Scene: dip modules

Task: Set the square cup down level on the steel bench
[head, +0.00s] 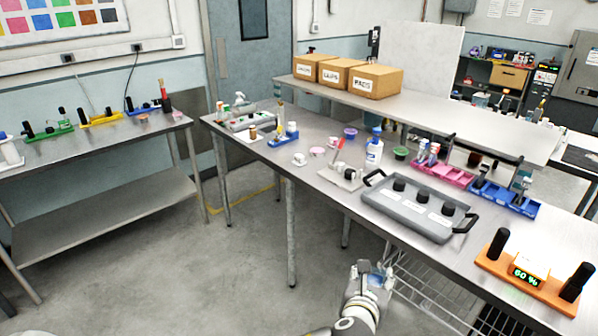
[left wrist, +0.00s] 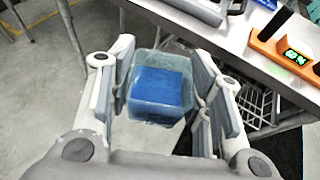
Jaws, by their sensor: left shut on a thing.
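The square cup (left wrist: 160,90) is clear, with blue contents, and sits between the fingers in the left wrist view. My left gripper (left wrist: 163,95) is shut on it. In the head view my left gripper (head: 372,280) is low at the bottom, in front of the bench's front edge, and the cup there is small and mostly hidden by the fingers. The steel bench (head: 310,187) runs across the head view from the middle to the right. The cup is held off the bench, over the floor side. My right gripper is not in view.
A grey tray (head: 374,208) with black knobs lies near the bench's front edge. An orange holder (head: 497,277) with a green display stands to its right. A white bottle (head: 374,152) and small cups stand behind. A wire shelf (head: 440,300) hangs below.

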